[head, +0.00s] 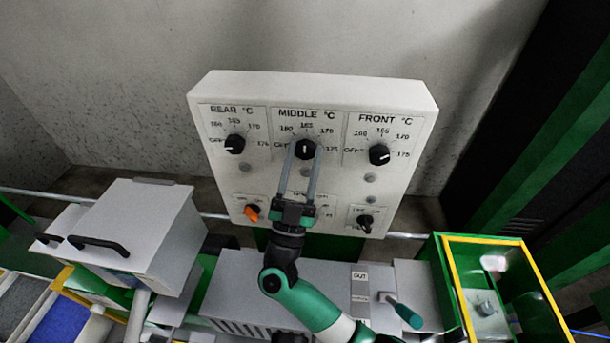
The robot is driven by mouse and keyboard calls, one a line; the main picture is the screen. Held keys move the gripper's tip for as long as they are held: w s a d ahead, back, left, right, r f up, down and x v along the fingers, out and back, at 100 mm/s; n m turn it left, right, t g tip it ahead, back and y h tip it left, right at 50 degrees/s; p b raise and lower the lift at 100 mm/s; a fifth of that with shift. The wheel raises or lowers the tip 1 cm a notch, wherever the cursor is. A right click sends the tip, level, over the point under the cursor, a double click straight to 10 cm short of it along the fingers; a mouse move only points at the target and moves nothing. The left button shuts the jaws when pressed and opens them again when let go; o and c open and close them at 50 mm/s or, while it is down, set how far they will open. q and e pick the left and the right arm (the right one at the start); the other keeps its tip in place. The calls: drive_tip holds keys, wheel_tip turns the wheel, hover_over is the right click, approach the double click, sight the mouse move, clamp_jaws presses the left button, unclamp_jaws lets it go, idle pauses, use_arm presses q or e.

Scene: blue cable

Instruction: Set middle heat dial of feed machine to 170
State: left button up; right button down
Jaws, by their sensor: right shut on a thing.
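The white control panel (290,88) of the feed machine faces me, with dials labelled REAR, MIDDLE and FRONT °C. The black middle heat dial (305,152) is in the centre of the top row, with marks OFF, 160, 165, 170 and 175 around it. Its white pointer stands about straight up, near 165. My right gripper (305,146) reaches up from below, with its two long fingers shut on the middle dial, one at each side. My left gripper is not in view.
The rear dial (235,144) and front dial (379,154) flank the middle one. Below are an orange switch (252,213) and a black switch (366,222). A grey box with black handles (135,235) stands left; a yellow-rimmed green bin (447,275) stands right.

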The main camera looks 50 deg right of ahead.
drive_tip(key=m+g+b, duration=0.3)
drive_tip(key=m, duration=0.1)
drive_tip(key=m+g+b, duration=0.3)
drive_tip(key=m+g, duration=0.1)
drive_tip(key=m+g+b, duration=0.3)
drive_tip(key=m+g, duration=0.1)
drive_tip(key=shift+w+a+f+h, duration=0.15)
drive_tip(key=shift+w+a+h, duration=0.05)
drive_tip(key=shift+w+h, duration=0.1)
drive_tip(key=shift+r+m+g+y+b, duration=0.2)
drive_tip(key=shift+m+g+y+b, duration=0.35)
drive_tip(key=shift+m+b, duration=0.55)
drive_tip(key=shift+r+m+g+y, duration=0.2)
drive_tip(key=shift+m+g+y, duration=0.35)
drive_tip(key=shift+m+g, duration=0.55)
drive_tip(key=shift+m+t, duration=0.25)
drive_tip(key=shift+m, duration=0.05)
drive_tip(key=shift+c, duration=1.9)
unclamp_jaws()
